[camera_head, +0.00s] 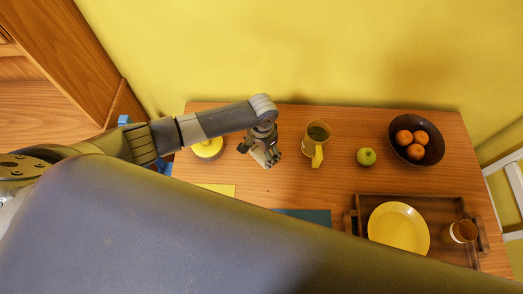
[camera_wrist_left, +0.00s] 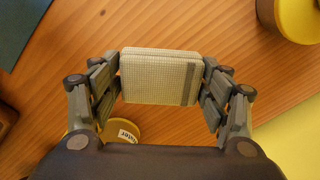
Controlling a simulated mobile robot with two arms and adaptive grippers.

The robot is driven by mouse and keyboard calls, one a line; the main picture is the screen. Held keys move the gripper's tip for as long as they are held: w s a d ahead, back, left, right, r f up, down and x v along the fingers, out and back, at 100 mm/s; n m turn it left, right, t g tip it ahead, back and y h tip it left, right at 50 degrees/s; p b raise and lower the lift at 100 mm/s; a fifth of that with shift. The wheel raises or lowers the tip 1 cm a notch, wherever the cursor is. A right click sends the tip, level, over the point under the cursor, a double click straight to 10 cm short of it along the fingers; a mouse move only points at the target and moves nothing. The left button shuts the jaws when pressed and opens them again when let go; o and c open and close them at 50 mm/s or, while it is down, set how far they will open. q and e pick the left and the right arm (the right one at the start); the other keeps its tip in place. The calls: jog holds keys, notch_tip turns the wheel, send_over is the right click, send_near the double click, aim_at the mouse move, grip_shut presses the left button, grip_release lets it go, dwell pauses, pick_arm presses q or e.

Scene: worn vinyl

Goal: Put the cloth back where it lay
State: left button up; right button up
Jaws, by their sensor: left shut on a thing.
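My left gripper (camera_head: 265,155) is over the wooden table (camera_head: 350,185), between a yellow-lidded round container and a yellow mug. It is shut on the cloth (camera_wrist_left: 160,77), a small folded cream square with a fine check and a grey stripe near one edge. In the wrist view the fingers of the left gripper (camera_wrist_left: 161,80) press on two opposite sides of the cloth. In the head view the cloth is mostly hidden by the gripper. I cannot tell whether it touches the table. My right gripper is not in view.
The yellow-lidded container (camera_head: 208,148) is left of the gripper; the yellow mug (camera_head: 317,140) is to its right. A green apple (camera_head: 366,156), dark fruit bowl (camera_head: 433,151) and brown tray (camera_head: 360,203) lie further right. A yellow mat (camera_head: 222,189) and teal mat (camera_head: 312,216) lie in front.

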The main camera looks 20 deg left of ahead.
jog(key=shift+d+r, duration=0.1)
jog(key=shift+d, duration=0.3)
pick_arm(q)
jog(key=shift+p, duration=0.4)
jog(key=shift+f+b, duration=0.7)
jog(key=shift+f, duration=0.1)
notch_tip(320, 180, down, 4)
jog(key=b, duration=0.2)
jog(key=shift+b, duration=0.3)
jog(key=shift+f, duration=0.15)
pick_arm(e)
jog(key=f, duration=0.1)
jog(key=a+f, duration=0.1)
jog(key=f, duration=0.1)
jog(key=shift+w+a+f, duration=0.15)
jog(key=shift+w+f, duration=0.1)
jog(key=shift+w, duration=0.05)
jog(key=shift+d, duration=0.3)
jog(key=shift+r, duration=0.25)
